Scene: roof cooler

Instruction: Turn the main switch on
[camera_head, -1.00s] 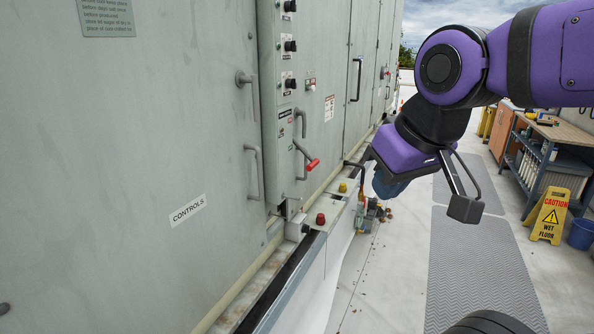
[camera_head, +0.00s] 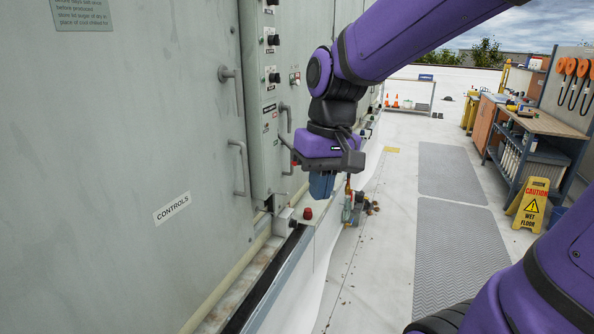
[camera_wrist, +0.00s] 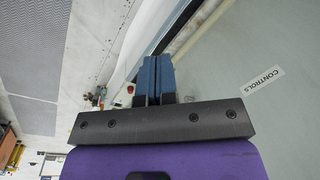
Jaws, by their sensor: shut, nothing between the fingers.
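The narrow grey control panel (camera_head: 262,150) stands on the cabinet front in the head view, with black knobs and labels. My gripper (camera_head: 321,192) is in front of the panel, blue fingers pointing down. In the wrist view the two blue fingers (camera_wrist: 157,78) are together with nothing between them. I cannot tell whether the gripper touches the lever.
A red button (camera_head: 307,213) sits on the ledge below, and a door handle (camera_head: 240,168) stands left of the panel. A CONTROLS label (camera_head: 172,208) is on the cabinet. To the right are a workbench (camera_head: 540,125), a wet floor sign (camera_head: 530,202) and clear floor mats (camera_head: 455,170).

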